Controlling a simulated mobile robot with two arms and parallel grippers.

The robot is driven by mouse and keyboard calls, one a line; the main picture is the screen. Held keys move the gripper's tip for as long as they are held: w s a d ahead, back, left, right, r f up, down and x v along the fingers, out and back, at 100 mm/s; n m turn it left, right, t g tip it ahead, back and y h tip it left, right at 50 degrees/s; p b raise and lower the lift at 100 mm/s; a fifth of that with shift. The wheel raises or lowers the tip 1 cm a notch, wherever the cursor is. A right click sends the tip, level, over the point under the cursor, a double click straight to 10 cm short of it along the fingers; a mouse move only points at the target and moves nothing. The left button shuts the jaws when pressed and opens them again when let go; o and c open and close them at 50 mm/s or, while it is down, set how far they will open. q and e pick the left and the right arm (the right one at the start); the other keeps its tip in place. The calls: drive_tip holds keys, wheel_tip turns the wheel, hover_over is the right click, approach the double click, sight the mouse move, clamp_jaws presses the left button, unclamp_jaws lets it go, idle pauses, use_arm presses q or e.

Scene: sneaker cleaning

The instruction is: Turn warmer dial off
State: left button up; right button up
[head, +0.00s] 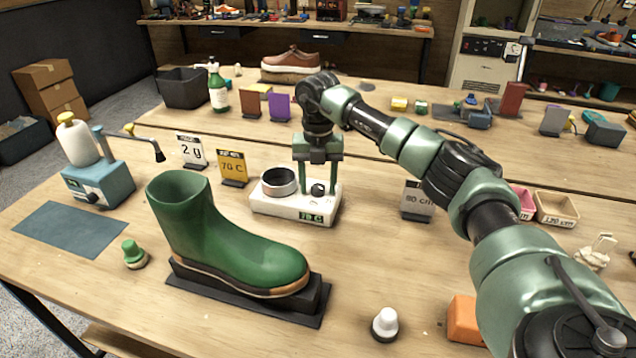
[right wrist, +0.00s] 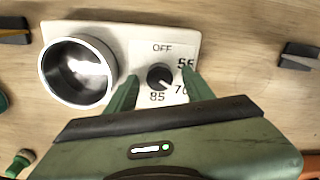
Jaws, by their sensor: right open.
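The warmer (head: 280,208) is a white box with a round metal cup (head: 279,181) on its left and a green display reading 70 C. Its black dial (right wrist: 160,77) shows in the right wrist view on a white plate marked OFF, 55, 70 and 85. The dial's light mark points to the lower right, toward 70. My right gripper (head: 318,187) points down over the warmer, open, with one green finger on each side of the dial. In the right wrist view the fingers (right wrist: 161,85) show gaps to the dial. My left gripper is out of view.
A green boot (head: 220,235) on a dark stand (head: 315,308) stands in front of the warmer. A yellow 70 C card (head: 233,168) is to its left and an 80 cm card (head: 416,200) to its right. A white-topped brush (head: 385,323) and an orange block (head: 465,318) lie near the front.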

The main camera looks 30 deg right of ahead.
clamp_jaws()
